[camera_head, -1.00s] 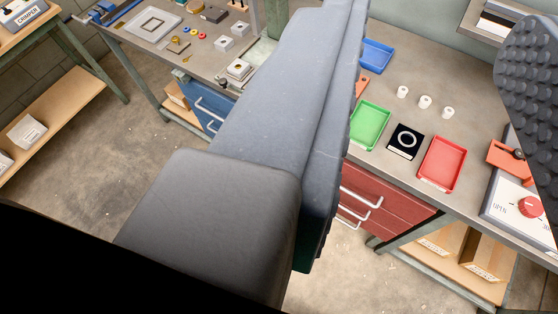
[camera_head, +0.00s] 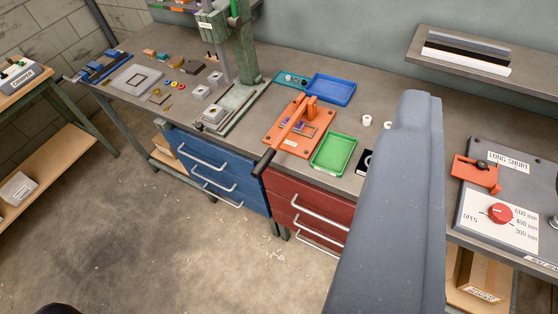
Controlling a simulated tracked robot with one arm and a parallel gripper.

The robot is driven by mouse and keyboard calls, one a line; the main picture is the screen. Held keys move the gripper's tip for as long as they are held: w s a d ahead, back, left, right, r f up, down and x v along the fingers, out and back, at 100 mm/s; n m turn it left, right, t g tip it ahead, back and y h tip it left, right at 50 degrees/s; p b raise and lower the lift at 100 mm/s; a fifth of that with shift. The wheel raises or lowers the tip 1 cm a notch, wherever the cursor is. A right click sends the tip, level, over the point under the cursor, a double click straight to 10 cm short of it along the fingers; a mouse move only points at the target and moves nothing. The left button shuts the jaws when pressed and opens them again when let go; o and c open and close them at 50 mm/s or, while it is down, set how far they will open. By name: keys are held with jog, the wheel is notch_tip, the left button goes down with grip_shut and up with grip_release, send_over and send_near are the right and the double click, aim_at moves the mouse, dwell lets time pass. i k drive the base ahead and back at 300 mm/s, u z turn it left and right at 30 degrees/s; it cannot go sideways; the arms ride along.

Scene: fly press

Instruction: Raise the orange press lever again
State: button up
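The orange press (camera_head: 272,133) stands on the bench near its front edge, left of the green tray. Its orange lever (camera_head: 291,125) runs from the upright pivot at the back toward the front left. The lever slants low over the base plate, and its black grip (camera_head: 263,162) sticks out past the bench edge above the drawers. A large grey part of my gripper (camera_head: 400,190) fills the lower right centre, well right of the lever and apart from it. Its other finger is not visible, so the opening between the fingers cannot be seen.
A green tray (camera_head: 345,173) and a blue tray (camera_head: 331,91) stand near the orange press. A green column press (camera_head: 243,50) rises behind left. A grey unit with a red knob (camera_head: 500,212) stands at right. The floor before the drawers is clear.

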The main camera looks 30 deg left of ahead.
aim_at(259, 169)
jog(key=z, duration=0.05)
jog(key=i, duration=0.85)
jog(key=u, duration=0.05)
